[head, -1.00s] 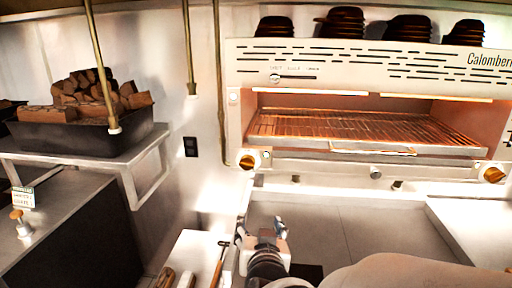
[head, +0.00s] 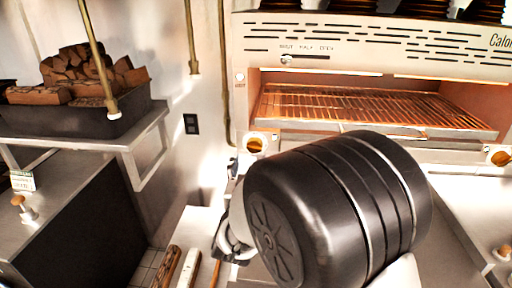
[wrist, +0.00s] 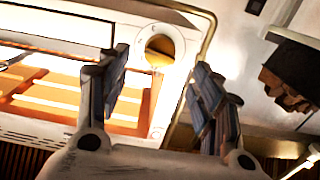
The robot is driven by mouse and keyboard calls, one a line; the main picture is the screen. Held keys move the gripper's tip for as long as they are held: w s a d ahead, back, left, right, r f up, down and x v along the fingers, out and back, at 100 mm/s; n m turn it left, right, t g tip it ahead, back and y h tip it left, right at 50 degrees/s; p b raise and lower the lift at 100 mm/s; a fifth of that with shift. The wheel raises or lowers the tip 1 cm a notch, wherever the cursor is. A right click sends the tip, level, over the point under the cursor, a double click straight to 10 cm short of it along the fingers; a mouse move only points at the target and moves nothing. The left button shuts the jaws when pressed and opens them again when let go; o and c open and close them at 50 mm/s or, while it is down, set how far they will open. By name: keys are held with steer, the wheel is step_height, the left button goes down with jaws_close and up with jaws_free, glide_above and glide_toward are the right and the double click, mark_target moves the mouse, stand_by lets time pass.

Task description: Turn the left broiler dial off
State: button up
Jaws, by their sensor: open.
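The left broiler dial (head: 255,144) is a brass-coloured knob on a white round plate at the lower left corner of the broiler (head: 262,60). In the wrist view the dial (wrist: 160,47) shows between and beyond my gripper's two fingers. My gripper (wrist: 161,65) is open and empty, and appears apart from the dial. In the head view my arm's large black joint hides most of the gripper; only small parts show below the dial. The dial's exact pointer angle is hard to read.
A right brass dial (head: 499,156) sits at the broiler's other end. A slider (head: 287,60) is on the upper panel. A black bin of firewood (head: 75,120) stands on a shelf at left. A vertical brass pipe (head: 223,70) runs close left of the broiler.

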mark_target(254, 150)
steer(key=w, duration=0.7)
steer(key=shift+w+d, duration=0.15)
steer(key=shift+w, duration=0.1)
steer(key=shift+c, duration=0.4)
steer(key=c, duration=1)
